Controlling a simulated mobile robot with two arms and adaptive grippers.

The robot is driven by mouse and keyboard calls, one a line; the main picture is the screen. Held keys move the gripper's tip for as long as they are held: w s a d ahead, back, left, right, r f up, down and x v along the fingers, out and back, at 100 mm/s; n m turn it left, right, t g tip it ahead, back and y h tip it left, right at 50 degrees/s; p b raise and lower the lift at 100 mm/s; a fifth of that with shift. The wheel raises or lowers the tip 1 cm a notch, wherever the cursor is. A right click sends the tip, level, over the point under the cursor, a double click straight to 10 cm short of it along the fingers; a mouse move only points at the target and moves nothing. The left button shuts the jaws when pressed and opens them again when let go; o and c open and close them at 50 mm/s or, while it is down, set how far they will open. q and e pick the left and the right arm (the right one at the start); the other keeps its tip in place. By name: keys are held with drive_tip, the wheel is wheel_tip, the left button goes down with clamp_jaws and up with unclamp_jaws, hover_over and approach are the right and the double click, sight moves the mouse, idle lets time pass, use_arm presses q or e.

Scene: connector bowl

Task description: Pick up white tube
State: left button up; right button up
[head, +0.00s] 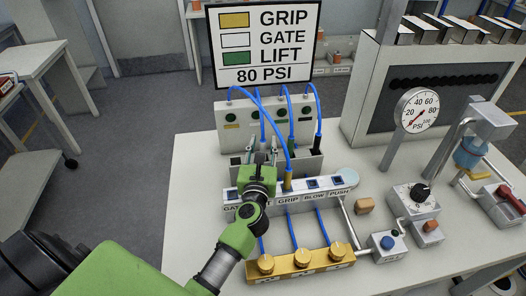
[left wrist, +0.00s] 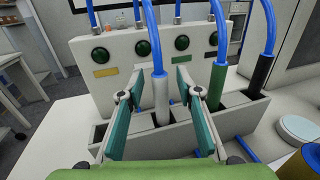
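The white tube (left wrist: 161,98) has a pale sleeve on a blue hose and stands upright in a slot of the grey holder (left wrist: 100,133). In the head view my gripper mostly hides its sleeve. My left gripper (head: 261,151) is over the holder with its fingers pointing at the rack. In the left wrist view its two teal fingers (left wrist: 158,85) are open, one on each side of the white tube, with gaps visible on both sides. I cannot tell how deep the tube sits between them. My right gripper is in neither view.
A green tube (left wrist: 217,86) and a black tube (left wrist: 261,75) stand to the right in the holder. A yellow tube (head: 288,183) is plugged into the labelled block (head: 322,196). The supply panel (head: 232,117) and blue hoses are close behind. A gold valve block (head: 300,262) lies in front.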

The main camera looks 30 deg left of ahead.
use_arm(q)
drive_tip(key=shift+w+a, duration=0.1)
drive_tip(key=shift+w, duration=0.05)
clamp_jaws()
drive_tip(key=shift+r, duration=0.15)
